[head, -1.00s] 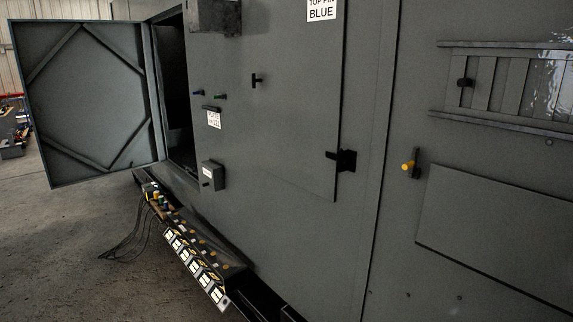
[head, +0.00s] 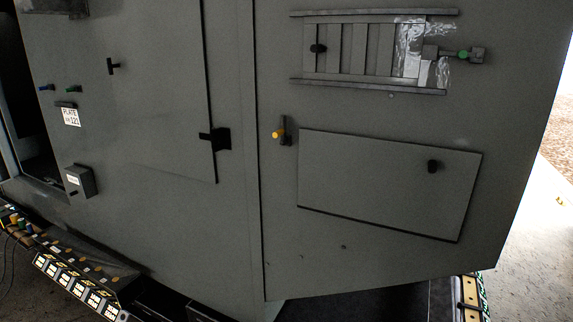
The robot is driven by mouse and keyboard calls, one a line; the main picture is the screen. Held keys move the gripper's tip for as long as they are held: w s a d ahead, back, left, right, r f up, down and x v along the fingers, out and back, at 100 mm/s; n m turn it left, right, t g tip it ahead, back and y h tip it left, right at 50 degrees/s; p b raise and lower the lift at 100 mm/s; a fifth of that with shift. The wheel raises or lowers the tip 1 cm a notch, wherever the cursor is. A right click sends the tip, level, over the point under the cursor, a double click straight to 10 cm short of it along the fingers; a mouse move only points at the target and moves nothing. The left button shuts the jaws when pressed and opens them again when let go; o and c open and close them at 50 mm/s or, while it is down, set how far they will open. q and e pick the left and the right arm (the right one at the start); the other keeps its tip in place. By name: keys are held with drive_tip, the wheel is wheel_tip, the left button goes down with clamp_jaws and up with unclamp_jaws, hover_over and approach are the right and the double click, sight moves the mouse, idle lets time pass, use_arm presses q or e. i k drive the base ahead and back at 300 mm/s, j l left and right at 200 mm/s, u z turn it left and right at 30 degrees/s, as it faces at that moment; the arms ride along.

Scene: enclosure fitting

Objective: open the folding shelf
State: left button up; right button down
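A flat grey rectangular panel (head: 375,185), which looks like the folding shelf, lies flat against the grey enclosure wall, right of centre in the head view. It appears folded up, slightly tilted in the picture. A black knob (head: 433,166) sits near its upper right corner. A yellow-tipped handle (head: 279,134) on a dark bracket is just left of the panel, apart from it. Neither of my grippers is in view.
Above the panel is a slatted sliding vent (head: 360,51) with a green-tipped latch (head: 463,55) at its right. A black door handle (head: 215,138), a small grey box (head: 80,180) and a sloped rack of labelled parts (head: 85,270) are left. Open floor shows at right.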

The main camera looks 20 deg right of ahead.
sight(420, 191)
drive_tip(key=z, duration=1.2)
